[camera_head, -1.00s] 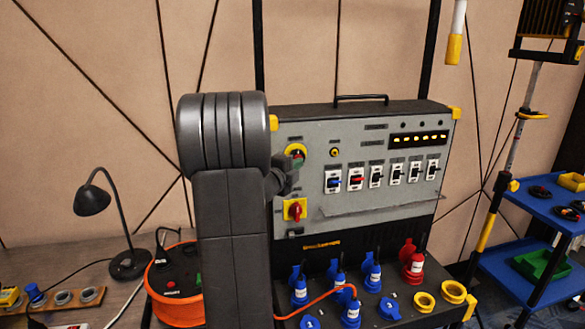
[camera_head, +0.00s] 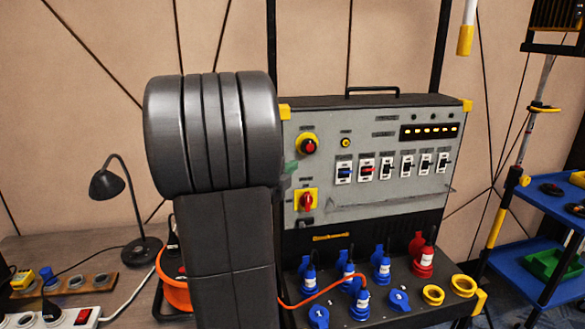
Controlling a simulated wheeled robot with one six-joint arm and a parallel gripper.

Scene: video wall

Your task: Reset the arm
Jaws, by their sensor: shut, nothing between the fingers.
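My arm (camera_head: 225,215) stands large in the foreground, left of the control panel (camera_head: 380,190), and covers the panel's left edge. My gripper (camera_head: 287,176) is mostly hidden behind the arm. Only a small dark and greenish bit of it shows at the arm's right edge, beside the panel face. It is shut and empty. The round red knob on a yellow ring (camera_head: 308,146) and the red rotary switch on a yellow plate (camera_head: 306,201) are in clear view, with the gripper to their left.
Blue and red plugs and sockets (camera_head: 360,300) with an orange cable cover the shelf below the panel. An orange cable reel (camera_head: 174,290) is partly behind my arm. A desk lamp (camera_head: 128,205) and power strip (camera_head: 55,318) are left. A blue shelf cart (camera_head: 535,262) is right.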

